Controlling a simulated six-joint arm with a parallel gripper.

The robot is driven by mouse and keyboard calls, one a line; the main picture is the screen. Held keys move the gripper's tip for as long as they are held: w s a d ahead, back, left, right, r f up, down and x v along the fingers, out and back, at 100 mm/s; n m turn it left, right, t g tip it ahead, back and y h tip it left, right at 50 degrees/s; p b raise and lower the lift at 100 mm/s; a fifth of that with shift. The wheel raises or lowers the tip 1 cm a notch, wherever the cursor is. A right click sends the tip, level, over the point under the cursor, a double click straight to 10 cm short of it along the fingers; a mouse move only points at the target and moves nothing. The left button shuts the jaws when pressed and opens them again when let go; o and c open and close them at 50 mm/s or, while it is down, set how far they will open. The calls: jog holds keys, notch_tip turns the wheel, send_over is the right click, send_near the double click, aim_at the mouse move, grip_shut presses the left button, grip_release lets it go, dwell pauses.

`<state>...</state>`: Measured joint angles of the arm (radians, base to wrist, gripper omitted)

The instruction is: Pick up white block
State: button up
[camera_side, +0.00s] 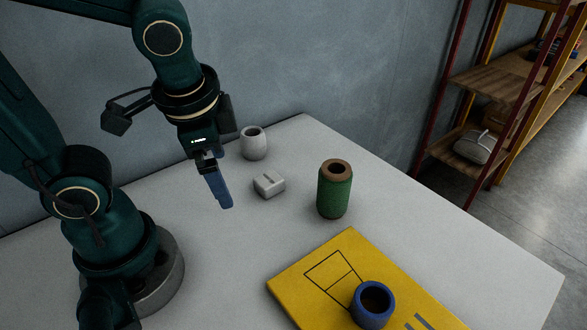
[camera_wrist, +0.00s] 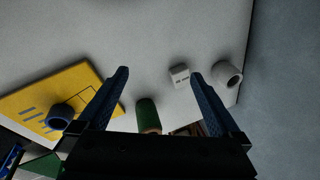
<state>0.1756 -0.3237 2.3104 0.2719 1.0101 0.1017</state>
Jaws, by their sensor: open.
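The white block (camera_side: 269,185) is a small rounded box lying on the white table, left of the green cylinder in the side view. It also shows in the wrist view (camera_wrist: 180,76), in the gap between the fingers and close to the right finger's tip. My gripper (camera_side: 226,205) has blue fingers and is above the table, to the left of the block in the side view. In the wrist view my gripper (camera_wrist: 160,73) has its two fingers wide apart with nothing between them in its grasp. The block is fully visible.
A white cup (camera_side: 254,146) stands behind the block. A green cylinder with a brown top (camera_side: 333,190) stands to its right. A yellow board (camera_side: 300,277) with a blue cup (camera_side: 372,306) lies at the front. The white table (camera_side: 440,245) is bare at right. Shelves (camera_side: 495,80) stand beyond.

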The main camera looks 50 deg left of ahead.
aim_at(269, 179)
jog(key=w+f+m+y, duration=0.3)
jog(key=m, duration=0.2)
jog(key=w+a+f+m+t+y, duration=0.1)
jog(key=w+f+m+y, duration=0.2)
jog(key=m, duration=0.2)
jog(key=w+f+m+y, duration=0.3)
jog(key=m, duration=0.3)
jog(key=shift+a+f+y, duration=0.3)
jog(key=shift+a+y, duration=0.1)
jog(key=shift+w+d+f+m+t+y, duration=0.3)
jog(key=shift+w+f+m+t, duration=0.15)
jog(key=shift+m+t, duration=0.3)
jog(key=shift+w+a+f, duration=0.2)
jog(key=shift+a, duration=0.15)
jog(key=shift+x, duration=2.2)
jog(key=c, duration=1.3)
jog(key=shift+o, duration=0.2)
